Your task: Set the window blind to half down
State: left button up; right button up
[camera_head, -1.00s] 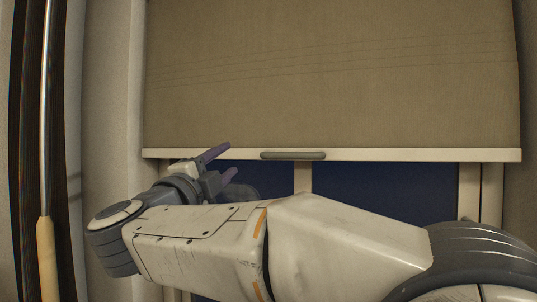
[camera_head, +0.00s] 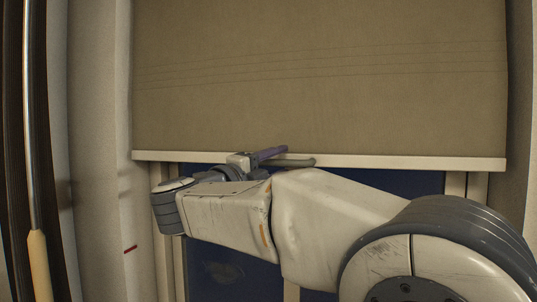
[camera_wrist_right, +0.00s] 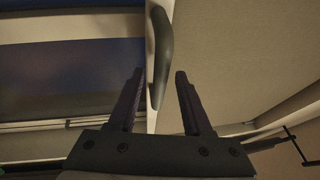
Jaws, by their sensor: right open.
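The window blind (camera_head: 320,75) is a tan cloth sheet that hangs over the upper part of the window, with dark blue glass (camera_head: 225,270) showing below it. Its pale bottom bar (camera_head: 420,162) carries a grey handle (camera_head: 300,162). My right gripper (camera_head: 272,155) is at the bar, by the left part of the handle, which it partly hides. In the right wrist view the fingers (camera_wrist_right: 157,92) are open. The handle (camera_wrist_right: 160,50) lies ahead between their lines, and I see no grip on it. My left gripper is out of view.
A pole with a light wooden grip (camera_head: 38,262) stands at the far left beside the pale window wall (camera_head: 98,150). My right arm covers much of the lower window. A thin dark bracket-like thing (camera_wrist_right: 298,145) shows at the right of the wrist view.

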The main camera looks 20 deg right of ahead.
jog(key=shift+w+d, duration=0.15)
jog(key=shift+d, duration=0.1)
grip_shut()
dwell(1.4)
